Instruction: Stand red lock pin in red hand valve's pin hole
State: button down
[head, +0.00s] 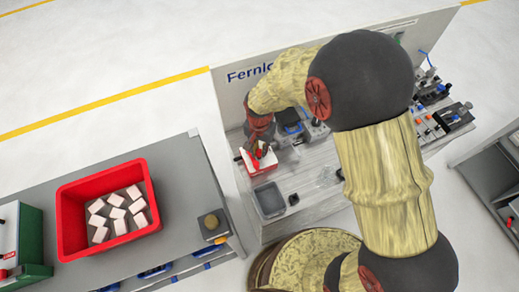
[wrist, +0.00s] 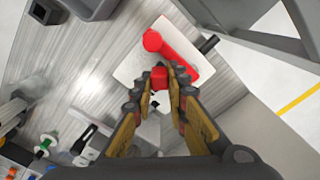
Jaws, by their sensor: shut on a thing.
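My gripper (wrist: 161,82) is shut on a small red piece, the red lock pin (wrist: 159,75), held between its fingertips. The red hand valve (wrist: 170,50) shows just beyond the fingertips in the wrist view, as a red bar with a round end on a white block (wrist: 134,70). The pin overlaps the block in this view. I cannot tell whether it touches the block. The pin hole cannot be made out. In the head view my gripper (head: 261,143) is above the red-and-white valve block (head: 260,165) and partly covers it.
A grey tray (head: 257,200) and a small black part (head: 293,199) lie in front of the valve. A back panel (head: 232,98) rises behind the bench. Other devices (head: 440,112) stand at the right. A red crate (head: 72,245) with several pale blocks is on the left table.

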jog(key=shift+r+p, duration=0.65)
jog(key=shift+r, duration=0.45)
jog(key=shift+w+a+r+m, duration=0.1)
jog(key=shift+w+r+m, duration=0.15)
jog(key=shift+r, duration=0.25)
jog(key=shift+w+a+r+m, duration=0.15)
jog(key=shift+r+m, duration=0.1)
jog(key=shift+r, duration=0.25)
jog(key=shift+s+d+r+m, duration=0.15)
jog(key=shift+r+m, duration=0.2)
jog(key=shift+m, duration=0.25)
jog(key=m, duration=0.3)
jog(key=shift+r, duration=0.35)
jog(key=m, duration=0.3)
jog(key=shift+s+d+m, duration=0.2)
jog(key=shift+s+m, duration=0.15)
jog(key=shift+m, duration=0.05)
jog(key=shift+f+b, duration=2.05)
jog(key=shift+f, duration=0.7)
jog(key=shift+f+b, duration=0.45)
jog(key=shift+f, duration=0.6)
